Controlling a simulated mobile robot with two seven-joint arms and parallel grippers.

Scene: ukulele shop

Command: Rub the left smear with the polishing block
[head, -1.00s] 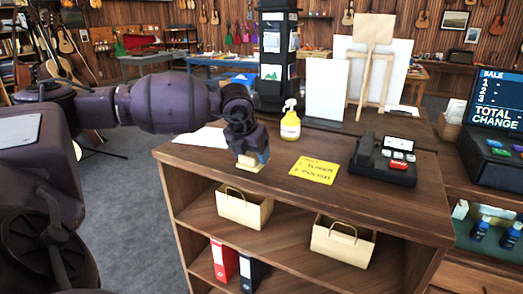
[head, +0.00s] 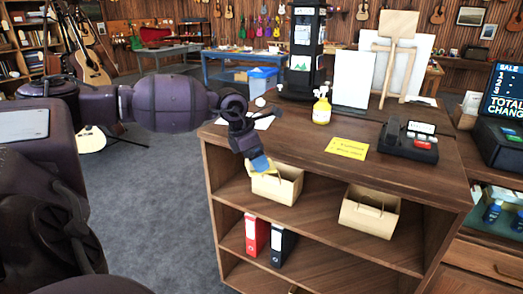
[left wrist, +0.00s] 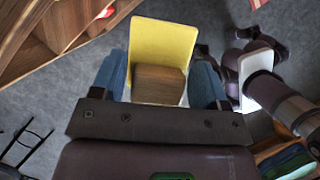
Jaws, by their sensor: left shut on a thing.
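My left gripper (head: 259,164) hangs by the front left part of the wooden counter (head: 290,146), in front of its edge in the picture. In the left wrist view its blue fingers (left wrist: 164,86) are shut on the polishing block (left wrist: 158,86), one finger on each side. The block has a brown wooden body and a wide yellow pad, which faces away from the gripper. In the head view only a bit of the pad shows, tilted, beside the fingers. I cannot make out any smear in either view. My right gripper is not in view.
Paper bags (head: 276,188) and binders (head: 257,234) fill the shelves below. Grey floor (head: 150,205) is open to the left.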

